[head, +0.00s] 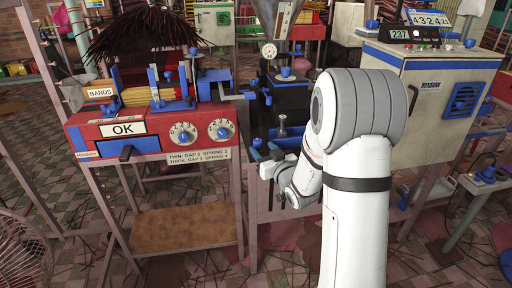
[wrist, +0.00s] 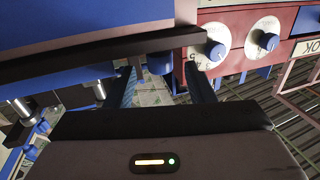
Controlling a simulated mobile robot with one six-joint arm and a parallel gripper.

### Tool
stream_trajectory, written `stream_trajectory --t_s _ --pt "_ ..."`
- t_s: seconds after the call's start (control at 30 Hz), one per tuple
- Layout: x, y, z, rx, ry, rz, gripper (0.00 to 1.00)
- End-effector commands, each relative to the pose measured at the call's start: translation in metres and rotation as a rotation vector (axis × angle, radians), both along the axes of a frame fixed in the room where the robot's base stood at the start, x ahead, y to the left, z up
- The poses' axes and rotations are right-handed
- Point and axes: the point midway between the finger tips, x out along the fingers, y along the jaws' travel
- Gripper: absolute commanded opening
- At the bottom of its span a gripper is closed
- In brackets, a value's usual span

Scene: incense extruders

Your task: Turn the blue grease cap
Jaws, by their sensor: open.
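My gripper (head: 262,160) is low in front of the dark machine, right of the red machine. In the wrist view my gripper (wrist: 163,88) is open, its two dark fingers apart with nothing clearly held. A small blue round cap (wrist: 160,63) shows beyond and between the fingertips, partly hidden under a dark edge; I cannot tell whether they touch it. Another blue cap (head: 286,72) sits on the dark machine below a round gauge. I cannot tell which is the grease cap.
The red machine (head: 90,133) with an OK sign and two dials (head: 221,129) stands at left. A beige cabinet (head: 425,95) stands at right. In the wrist view, a large blue body (wrist: 80,30) and metal posts crowd the left. A fan (head: 22,250) is at lower left.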

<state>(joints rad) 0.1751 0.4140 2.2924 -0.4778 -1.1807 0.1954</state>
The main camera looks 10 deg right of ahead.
Motion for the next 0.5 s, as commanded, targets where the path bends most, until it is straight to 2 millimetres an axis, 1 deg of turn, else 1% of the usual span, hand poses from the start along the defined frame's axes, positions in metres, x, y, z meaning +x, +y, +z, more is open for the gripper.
stream_trajectory --t_s 0.03,0.2,0.33,0.5 --pt "0.009 0.003 -0.001 -0.001 -0.001 0.002 0.49" --pt "0.033 0.009 -0.001 -0.001 0.000 0.001 0.49" --pt "0.043 0.012 0.000 -0.001 0.000 0.000 0.49" --pt "0.047 0.012 0.000 -0.001 0.002 -0.001 0.49"
